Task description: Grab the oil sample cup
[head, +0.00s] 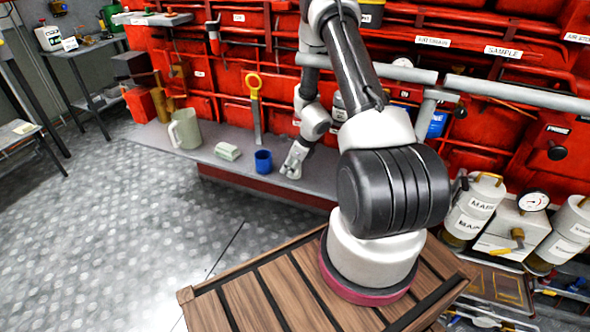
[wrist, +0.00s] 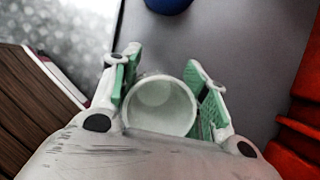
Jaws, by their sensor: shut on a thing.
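A pale, whitish round cup (wrist: 160,108) sits between the green pads of my gripper (wrist: 163,70) in the wrist view. I look down into its open mouth, and it appears empty. My gripper is shut on this cup, one finger on each side. In the head view my gripper (head: 292,163) is low at the grey shelf, just right of a blue cup (head: 263,161). There the held cup is hard to tell from the gripper. The blue cup also shows at the top edge of the wrist view (wrist: 168,4), apart from the fingers.
A pale jug (head: 185,130), a folded cloth-like item (head: 228,152) and a yellow-handled tool (head: 255,105) stand along the grey shelf (head: 215,168). Red panels and grey pipes (head: 515,94) rise behind. A slatted wooden surface (head: 260,300) lies in front.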

